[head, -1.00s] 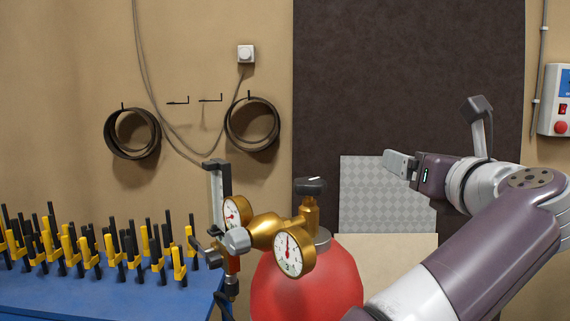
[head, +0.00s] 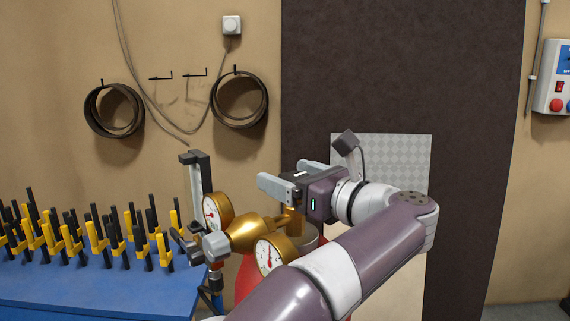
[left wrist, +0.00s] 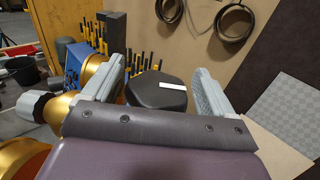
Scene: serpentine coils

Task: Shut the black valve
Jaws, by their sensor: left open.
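The black valve (left wrist: 155,92) is a dark knob with a white mark on top. In the left wrist view it sits between the two grey fingers of my left gripper (left wrist: 157,97), with visible gaps at the sides. In the head view my left gripper (head: 295,177) is open around the knob, above the brass regulator body (head: 250,233) with its two gauges. The knob is mostly hidden there by the gripper. The red cylinder (head: 243,280) below is largely covered by my arm. My right gripper is not in view.
A blue table (head: 90,290) with several yellow and black clamps (head: 95,235) stands at the left. A grey upright clamp (head: 195,180) rises beside the regulator. Dark coils (head: 240,100) hang on the wall. A control box (head: 555,75) is at the right.

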